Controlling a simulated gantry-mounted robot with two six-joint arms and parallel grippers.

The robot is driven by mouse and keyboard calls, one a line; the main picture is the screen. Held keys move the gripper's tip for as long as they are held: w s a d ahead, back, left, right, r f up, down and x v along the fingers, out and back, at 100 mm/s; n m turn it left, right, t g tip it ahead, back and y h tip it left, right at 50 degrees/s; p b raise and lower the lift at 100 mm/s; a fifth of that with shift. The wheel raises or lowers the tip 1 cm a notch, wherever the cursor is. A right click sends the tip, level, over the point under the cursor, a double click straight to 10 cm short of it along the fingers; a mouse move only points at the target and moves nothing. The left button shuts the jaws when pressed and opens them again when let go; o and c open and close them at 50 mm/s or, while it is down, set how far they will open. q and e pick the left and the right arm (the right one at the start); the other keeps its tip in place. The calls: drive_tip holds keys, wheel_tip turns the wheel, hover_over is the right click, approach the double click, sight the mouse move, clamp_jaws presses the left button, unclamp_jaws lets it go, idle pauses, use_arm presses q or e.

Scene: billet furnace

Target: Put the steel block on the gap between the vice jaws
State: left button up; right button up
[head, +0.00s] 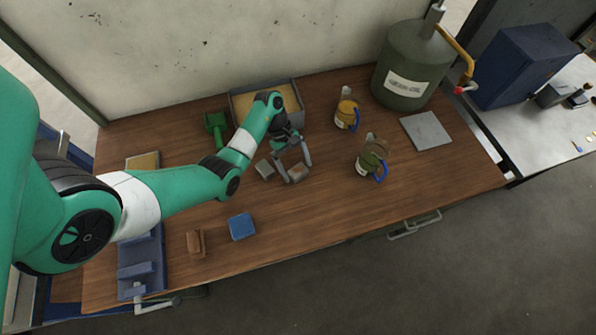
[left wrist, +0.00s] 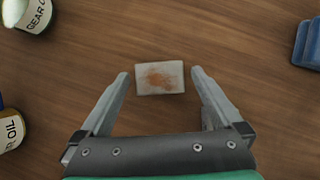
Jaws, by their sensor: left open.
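The steel block (head: 298,173) lies on the wooden table, below my left gripper. In the left wrist view the block (left wrist: 160,77) is a grey rectangle with a rusty patch on its top. My left gripper (head: 297,170) is open, with its fingers spread to either side of the block. The wrist view shows a clear space between each fingertip and the block. The blue vice (head: 135,285) is at the table's left front, with a handle at its front. My left arm hides part of its rear. My right gripper is out of view.
A blue block (head: 242,226) and a brown piece (head: 196,243) lie between vice and gripper. Two oil jugs (head: 347,113) (head: 372,158) stand to the right. A grey tray (head: 297,92), a green tool (head: 216,126) and a large oil drum (head: 408,65) are behind.

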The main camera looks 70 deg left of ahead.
use_arm(q)
drive_tip(key=shift+x, duration=0.9)
drive_tip(key=shift+r, duration=0.15)
clamp_jaws()
